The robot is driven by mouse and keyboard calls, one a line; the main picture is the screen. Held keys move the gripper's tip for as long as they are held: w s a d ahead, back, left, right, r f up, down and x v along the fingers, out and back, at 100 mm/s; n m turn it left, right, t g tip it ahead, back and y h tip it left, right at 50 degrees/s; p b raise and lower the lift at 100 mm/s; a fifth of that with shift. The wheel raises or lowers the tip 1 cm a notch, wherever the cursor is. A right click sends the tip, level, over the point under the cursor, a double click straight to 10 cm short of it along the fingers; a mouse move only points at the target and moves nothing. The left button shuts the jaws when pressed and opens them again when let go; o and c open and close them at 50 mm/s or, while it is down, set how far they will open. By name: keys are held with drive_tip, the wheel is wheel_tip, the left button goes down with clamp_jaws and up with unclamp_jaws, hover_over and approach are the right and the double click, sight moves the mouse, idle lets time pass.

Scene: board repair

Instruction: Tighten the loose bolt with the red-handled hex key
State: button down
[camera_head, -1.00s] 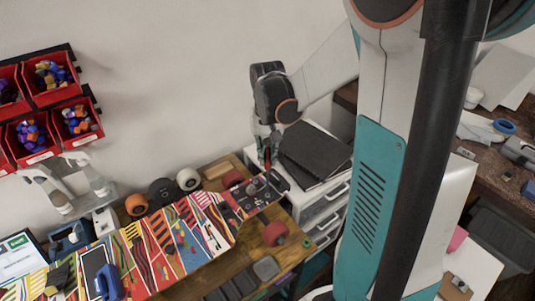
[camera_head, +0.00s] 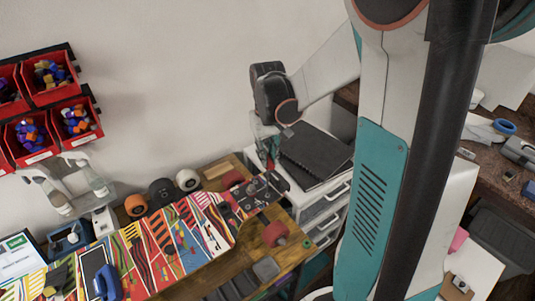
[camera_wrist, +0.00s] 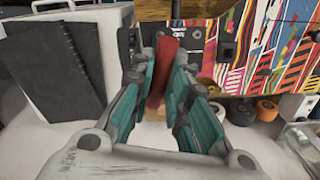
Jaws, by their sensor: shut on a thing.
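My gripper (camera_wrist: 162,48) is shut on the red handle of the hex key (camera_wrist: 162,72), between its teal-sided fingers in the wrist view. In the head view, my gripper (camera_head: 268,150) is above the far right end of the bench, and a bit of red shows at its fingers. The key's metal tip cannot be made out. The multicoloured skateboard (camera_head: 190,238) lies on the bench, with a dark truck plate (camera_head: 258,192) at its right end, close to my gripper. Small dark bolts show on the board in the wrist view; which one is loose cannot be told.
A white drawer unit (camera_head: 325,205) with black notebooks (camera_head: 315,155) on top stands just right of my gripper. Orange, black and white wheels (camera_head: 188,180) line the board's back edge. Red bins (camera_head: 76,122) hang on the wall at left.

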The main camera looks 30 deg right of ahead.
drive_tip(key=shift+f+b, duration=0.7)
drive_tip(key=shift+f, duration=0.2)
drive_tip(key=m, duration=0.4)
idle(0.4)
drive_tip(key=shift+m, duration=2)
drive_tip(key=shift+b, duration=0.3)
